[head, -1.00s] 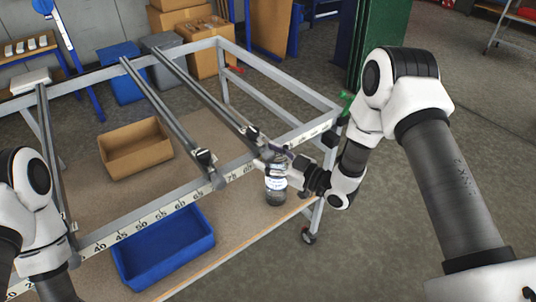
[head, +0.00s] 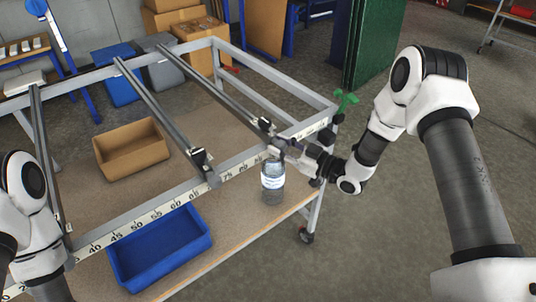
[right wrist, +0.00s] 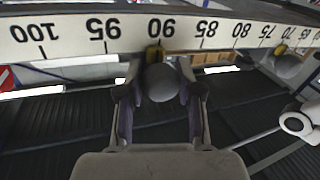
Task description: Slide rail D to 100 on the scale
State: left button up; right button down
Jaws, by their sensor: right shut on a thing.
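The rightmost grey rail (head: 215,89), which I take to be rail D, runs across the frame to the numbered front bar (head: 150,213). No letter is readable on it. My right gripper (head: 284,146) is at its front end. In the right wrist view, the gripper (right wrist: 160,88) is shut on a round grey knob (right wrist: 162,83) below the scale (right wrist: 125,32). A yellow pointer (right wrist: 154,53) above the knob stands close to 90, slightly on the 95 side. The 100 mark lies further left there. My left gripper is out of view.
Another rail (head: 155,105) stands to the left, with its own knob (right wrist: 284,64) near 75. A third rail (head: 48,165) is at the far left. A bottle (head: 272,182), a blue bin (head: 160,250) and a cardboard box (head: 131,150) are below the frame bars.

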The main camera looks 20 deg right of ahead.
jog(key=w+d, duration=0.1)
jog(key=d, duration=0.2)
jog(key=w+d, duration=0.1)
jog(key=d, duration=0.2)
jog(key=w+d+b, duration=0.1)
jog(key=d, duration=0.2)
jog(key=shift+w, duration=0.15)
jog(key=c, duration=0.7)
grip_release()
jog(key=shift+c, duration=0.2)
jog(key=shift+a, duration=0.1)
jog(key=v, duration=1.2)
jog(key=shift+w, duration=0.1)
